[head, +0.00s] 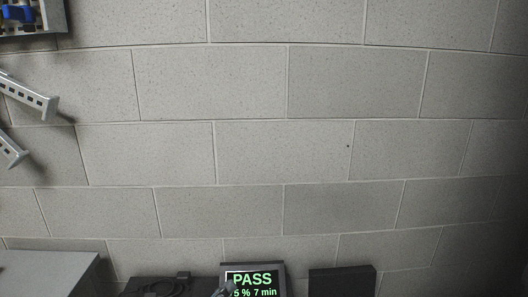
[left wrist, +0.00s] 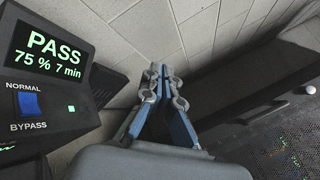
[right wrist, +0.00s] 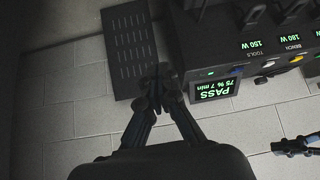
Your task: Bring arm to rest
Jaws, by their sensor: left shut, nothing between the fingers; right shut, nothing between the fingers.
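My left gripper (left wrist: 165,82) is shut and empty in the left wrist view, its fingertips together, to the right of a dark unit with a lit screen. Its dark tip (head: 222,291) just shows at the bottom edge of the head view, in front of that unit. My right gripper (right wrist: 158,84) is shut and empty in the right wrist view, with the unit to its upper right. I cannot make out the right gripper in the head view.
The screen (head: 252,280) reads PASS, 75 % and 7 min. A blue switch (left wrist: 27,104) sits between NORMAL and BYPASS labels. A dark slotted panel (right wrist: 127,45) is close to the right gripper. Metal brackets (head: 28,95) stick out at left before a block wall (head: 290,140).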

